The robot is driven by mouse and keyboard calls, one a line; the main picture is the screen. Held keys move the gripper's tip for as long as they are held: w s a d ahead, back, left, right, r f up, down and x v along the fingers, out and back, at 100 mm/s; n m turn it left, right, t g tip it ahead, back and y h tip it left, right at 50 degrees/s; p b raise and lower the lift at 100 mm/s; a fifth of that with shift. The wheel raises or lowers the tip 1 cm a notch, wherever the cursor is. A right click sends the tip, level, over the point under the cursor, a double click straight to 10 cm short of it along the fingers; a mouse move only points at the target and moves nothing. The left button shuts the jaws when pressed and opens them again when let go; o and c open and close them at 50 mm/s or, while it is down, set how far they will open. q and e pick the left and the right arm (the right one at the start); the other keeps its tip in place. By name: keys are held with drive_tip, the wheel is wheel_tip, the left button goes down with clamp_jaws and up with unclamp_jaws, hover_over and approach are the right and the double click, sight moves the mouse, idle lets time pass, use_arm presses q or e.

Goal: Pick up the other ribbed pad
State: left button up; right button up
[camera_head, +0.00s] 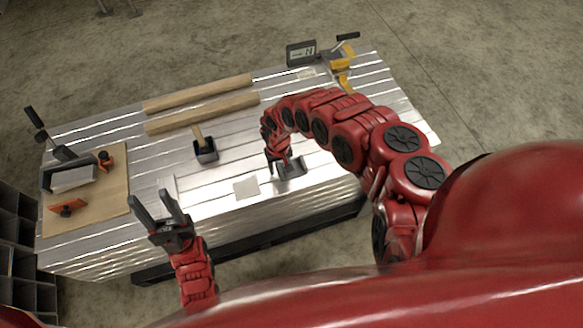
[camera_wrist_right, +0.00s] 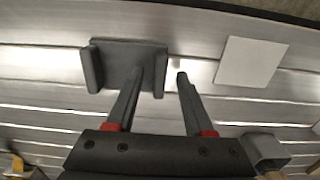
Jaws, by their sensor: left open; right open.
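No ribs can be made out on any piece, so I cannot tell which is the ribbed pad. A dark grey piece with two raised sides (camera_head: 292,168) lies near the table's front edge. It also shows in the right wrist view (camera_wrist_right: 130,58). My right gripper (camera_head: 278,169) is open and empty above it; in the wrist view its fingers (camera_wrist_right: 158,78) point at the piece's right part, one finger overlapping it. A flat pale square (camera_head: 246,187) lies left of it, also in the wrist view (camera_wrist_right: 251,62). My left gripper (camera_head: 155,203) is open and empty near the front edge.
A dark holder with a wooden-handled tool (camera_head: 205,152) stands mid-table. Two wooden bars (camera_head: 200,117) lie behind. A wooden board (camera_head: 115,190) with orange-handled items (camera_head: 67,208) and a grey tray is at left. A display (camera_head: 301,53) and yellow clamp (camera_head: 341,62) stand at the back.

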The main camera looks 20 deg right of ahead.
clamp_jaws()
idle(0.4)
